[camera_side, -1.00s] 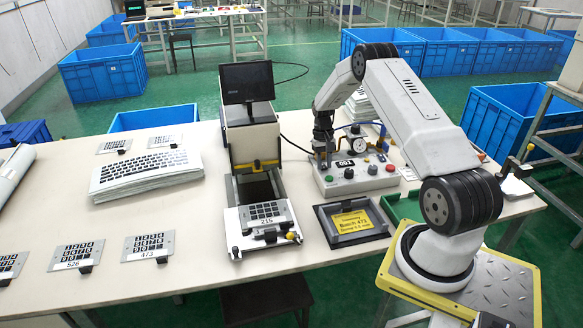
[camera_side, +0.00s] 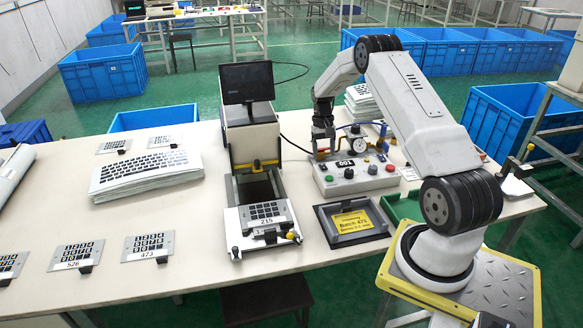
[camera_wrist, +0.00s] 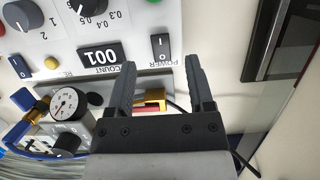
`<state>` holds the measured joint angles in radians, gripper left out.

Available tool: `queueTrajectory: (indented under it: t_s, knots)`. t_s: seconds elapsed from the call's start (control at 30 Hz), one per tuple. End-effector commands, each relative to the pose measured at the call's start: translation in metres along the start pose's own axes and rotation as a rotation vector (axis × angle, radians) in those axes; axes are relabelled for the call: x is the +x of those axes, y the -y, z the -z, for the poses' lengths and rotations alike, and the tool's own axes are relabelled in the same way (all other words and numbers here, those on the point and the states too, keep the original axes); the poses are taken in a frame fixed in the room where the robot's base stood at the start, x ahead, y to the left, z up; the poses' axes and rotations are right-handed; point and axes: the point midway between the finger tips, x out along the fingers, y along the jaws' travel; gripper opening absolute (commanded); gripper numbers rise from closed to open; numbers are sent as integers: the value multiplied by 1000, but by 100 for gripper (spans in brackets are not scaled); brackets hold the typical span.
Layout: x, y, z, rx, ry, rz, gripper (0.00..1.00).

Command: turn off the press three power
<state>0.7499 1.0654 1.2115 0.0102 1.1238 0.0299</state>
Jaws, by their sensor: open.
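A grey control box (camera_side: 362,178) stands on the table with coloured buttons, knobs and a counter reading 001; it also shows in the wrist view (camera_wrist: 130,58). Its black rocker power switch (camera_wrist: 160,47), labelled POWER, has white I and O marks. Which side is pressed in I cannot tell. My gripper (camera_wrist: 160,64) is open and empty, its two fingertips on either side of the switch's near edge in the wrist view. Contact with the box is not visible. In the side view, my gripper (camera_side: 323,150) points down at the box's left end, and the switch is not distinguishable.
A pressure gauge (camera_wrist: 64,103) with fittings stands behind the box. A press with a dark screen (camera_side: 247,82) stands close to its left. A black tray with a yellow card (camera_side: 350,222) lies in front. Keypad films (camera_side: 147,172) lie farther left.

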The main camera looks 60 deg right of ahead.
Motion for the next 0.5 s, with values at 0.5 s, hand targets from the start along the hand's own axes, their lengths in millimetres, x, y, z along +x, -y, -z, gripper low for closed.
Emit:
queueTrajectory:
  t_s: [0.5]
  knots:
    - [-36, 0, 0, 0, 0, 0, 68]
